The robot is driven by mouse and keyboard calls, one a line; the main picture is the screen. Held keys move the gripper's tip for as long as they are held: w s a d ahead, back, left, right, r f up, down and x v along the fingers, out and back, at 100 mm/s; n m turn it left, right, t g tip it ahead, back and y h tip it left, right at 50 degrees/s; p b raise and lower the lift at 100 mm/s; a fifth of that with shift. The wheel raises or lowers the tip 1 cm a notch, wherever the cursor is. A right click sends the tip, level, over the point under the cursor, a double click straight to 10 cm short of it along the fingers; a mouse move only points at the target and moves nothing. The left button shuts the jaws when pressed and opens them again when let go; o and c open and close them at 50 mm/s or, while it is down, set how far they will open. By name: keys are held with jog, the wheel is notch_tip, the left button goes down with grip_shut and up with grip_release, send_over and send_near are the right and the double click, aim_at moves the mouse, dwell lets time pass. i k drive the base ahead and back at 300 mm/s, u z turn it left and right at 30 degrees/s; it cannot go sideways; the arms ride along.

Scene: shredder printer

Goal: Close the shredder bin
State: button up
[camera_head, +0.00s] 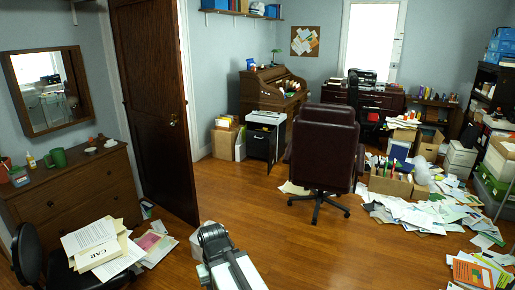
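The shredder (266,117) stands at mid-left against the far side of the room, left of the office chair. It has a light grey top and a dark body. Its dark bin (259,143) shows below the top and appears to stand out from the body; how far is too small to tell. My arm reaches up from the bottom edge, and my gripper (212,236) is at its far end, low in the view and well apart from the shredder. Its fingers cannot be made out, and nothing is visibly held.
A dark red office chair (322,150) stands right of the shredder, partly in front of the desk area. An open brown door (155,105) and a dresser (75,185) are on the left. Papers (420,215) litter the right floor. Bare wooden floor (245,200) lies between my arm and the shredder.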

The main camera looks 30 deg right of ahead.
aim_at(256, 143)
jog(key=z, duration=0.75)
jog(key=i, duration=6.15)
jog(key=u, duration=0.85)
jog(key=i, duration=2.2)
jog(key=z, duration=0.25)
